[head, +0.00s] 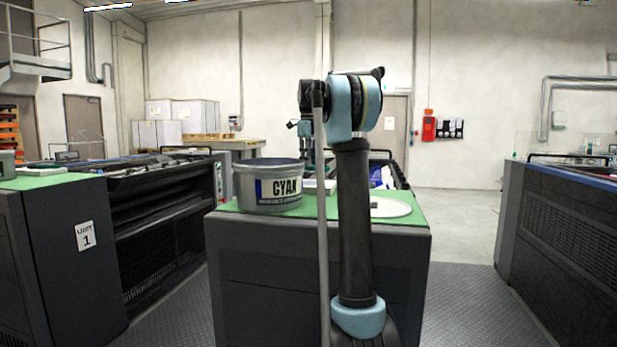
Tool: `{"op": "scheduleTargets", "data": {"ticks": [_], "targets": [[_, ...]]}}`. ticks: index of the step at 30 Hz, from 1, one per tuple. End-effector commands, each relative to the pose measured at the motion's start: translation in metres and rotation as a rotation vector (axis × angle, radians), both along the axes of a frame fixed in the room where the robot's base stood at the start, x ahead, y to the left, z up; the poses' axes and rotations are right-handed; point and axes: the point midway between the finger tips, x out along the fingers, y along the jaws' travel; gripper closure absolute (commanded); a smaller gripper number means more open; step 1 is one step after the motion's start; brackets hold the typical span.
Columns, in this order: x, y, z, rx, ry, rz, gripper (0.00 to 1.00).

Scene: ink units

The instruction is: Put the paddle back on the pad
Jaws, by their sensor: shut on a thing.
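My gripper (309,166) is beyond my arm's upright link, past the tub's right side and above the green top. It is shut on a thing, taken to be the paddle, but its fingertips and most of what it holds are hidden. I cannot make out the paddle's shape.
The green top (420,219) has a small bare strip around the pad. A pale flat item (322,186) lies right of the tub. A dark unit marked 1 (60,250) stands left, another unit (570,220) right. Clear floor (462,220) shows between the middle and right units.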

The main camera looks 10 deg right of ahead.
Motion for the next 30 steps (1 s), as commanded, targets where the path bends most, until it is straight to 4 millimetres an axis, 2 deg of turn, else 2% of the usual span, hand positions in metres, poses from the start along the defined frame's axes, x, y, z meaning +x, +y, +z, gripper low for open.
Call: {"op": "scheduleTargets", "data": {"ticks": [7,15,21,22,24,30], "targets": [[0.000,0.000,-0.017,0.000,0.000,0.000,1.00],[0.000,0.000,-0.049,0.000,0.000,0.000,1.00],[0.000,0.000,-0.051,0.000,0.000,0.000,1.00],[0.000,0.000,-0.051,0.000,0.000,0.000,0.76],[0.000,0.000,-0.051,0.000,0.000,0.000,0.60],[0.000,0.000,-0.051,0.000,0.000,0.000,0.60]]}}
